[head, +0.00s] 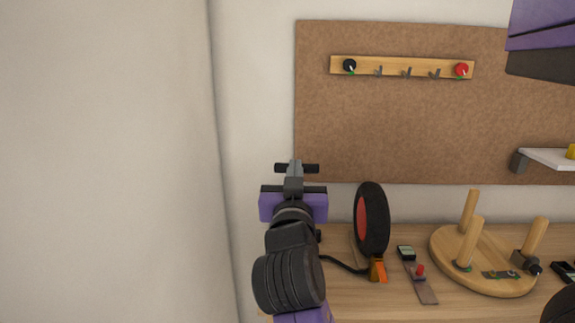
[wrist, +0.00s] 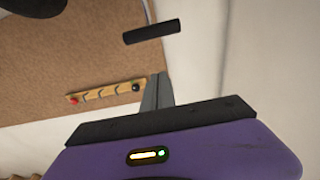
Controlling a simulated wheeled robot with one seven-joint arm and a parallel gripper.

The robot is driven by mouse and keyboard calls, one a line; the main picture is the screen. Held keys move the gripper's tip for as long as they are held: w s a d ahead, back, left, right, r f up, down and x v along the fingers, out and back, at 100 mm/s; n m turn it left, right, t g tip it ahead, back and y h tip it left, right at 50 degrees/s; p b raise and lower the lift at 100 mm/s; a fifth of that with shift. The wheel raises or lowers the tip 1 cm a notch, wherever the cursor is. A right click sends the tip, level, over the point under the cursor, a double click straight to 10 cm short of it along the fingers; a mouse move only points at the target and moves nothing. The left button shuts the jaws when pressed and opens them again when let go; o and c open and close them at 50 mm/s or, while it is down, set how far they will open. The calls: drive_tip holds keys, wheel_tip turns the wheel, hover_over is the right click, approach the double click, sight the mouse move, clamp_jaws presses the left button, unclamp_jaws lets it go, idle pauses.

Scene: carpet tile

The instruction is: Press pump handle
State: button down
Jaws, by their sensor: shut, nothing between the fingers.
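The pump handle (head: 312,168) is a black horizontal bar. In the head view it shows on both sides of my gripper's fingertips. In the wrist view the handle (wrist: 151,33) lies beyond the fingertips, with a visible gap between them in the picture. My gripper (head: 295,164) is shut and empty, its grey fingers together and pointing up in the head view. The closed fingers also show in the wrist view (wrist: 157,88). My arm hides most of the pump body in the head view, and I cannot tell whether the fingers touch the handle.
A black wheel with a red centre (head: 371,220) stands on the wooden table (head: 375,300), right of my arm. A black hose (head: 345,266) runs toward its orange stand. A round wooden peg base (head: 485,260) stands further right. A rack (head: 402,67) hangs on the brown board.

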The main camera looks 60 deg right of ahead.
drive_tip(key=p+x, duration=0.3)
drive_tip(key=x, duration=0.7)
drive_tip(key=shift+a+f, duration=0.15)
drive_tip(key=shift+f, duration=0.85)
drive_tip(key=shift+a+f, duration=0.15)
drive_tip(key=shift+f, duration=0.85)
drive_tip(key=shift+f+b, duration=0.1)
drive_tip(key=shift+b, duration=0.25)
wheel_tip(320, 180, down, 13)
drive_tip(key=b, duration=1.2)
